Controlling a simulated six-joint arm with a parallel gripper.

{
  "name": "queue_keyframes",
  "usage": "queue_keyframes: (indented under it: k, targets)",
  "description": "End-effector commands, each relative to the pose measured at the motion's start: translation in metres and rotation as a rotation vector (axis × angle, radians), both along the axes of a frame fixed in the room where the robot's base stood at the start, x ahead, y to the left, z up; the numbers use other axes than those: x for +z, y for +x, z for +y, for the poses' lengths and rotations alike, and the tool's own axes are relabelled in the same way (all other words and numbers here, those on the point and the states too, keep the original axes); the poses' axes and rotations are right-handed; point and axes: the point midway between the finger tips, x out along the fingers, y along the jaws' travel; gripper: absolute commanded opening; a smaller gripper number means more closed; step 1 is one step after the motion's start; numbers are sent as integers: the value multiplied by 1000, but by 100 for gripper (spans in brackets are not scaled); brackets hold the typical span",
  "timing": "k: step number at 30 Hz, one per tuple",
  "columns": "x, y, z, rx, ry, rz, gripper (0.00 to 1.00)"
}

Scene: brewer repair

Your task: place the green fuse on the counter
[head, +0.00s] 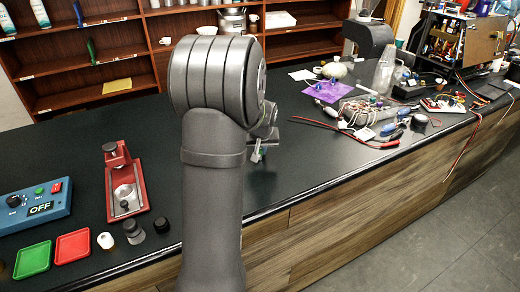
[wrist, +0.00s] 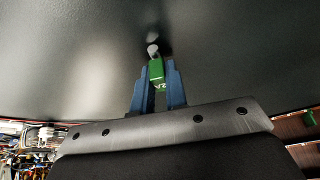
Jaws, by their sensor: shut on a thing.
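In the wrist view my gripper (wrist: 156,80) has its two blue fingers closed on the green fuse (wrist: 156,71). The fuse has a grey rounded end pointing away from the gripper, with a dark shadow beside it on the black counter (wrist: 70,70). I cannot tell whether that end touches the counter. In the head view the gripper (head: 258,155) shows small beside my arm, low over the counter (head: 300,170), and my arm hides part of it. A bit of green shows there between the fingers.
At the left are a blue control box (head: 35,205) reading OFF, a red press (head: 124,185), a green tray (head: 33,260) and a red tray (head: 72,246). Tools and cables (head: 365,115) clutter the right. The counter around the gripper is clear; its front edge (head: 310,193) is close.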

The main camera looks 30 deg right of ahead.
Motion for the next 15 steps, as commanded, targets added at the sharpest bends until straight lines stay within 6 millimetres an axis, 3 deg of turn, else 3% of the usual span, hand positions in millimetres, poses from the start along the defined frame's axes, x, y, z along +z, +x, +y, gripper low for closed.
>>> queue_keyframes:
  k: [1,2,5,15]
  targets:
    - [-2,0,0,0,0,1,0]
    - [-2,0,0,0,0,0,17]
    - [-2,0,0,0,0,0,35]
    - [2,0,0,0,0,0,35]
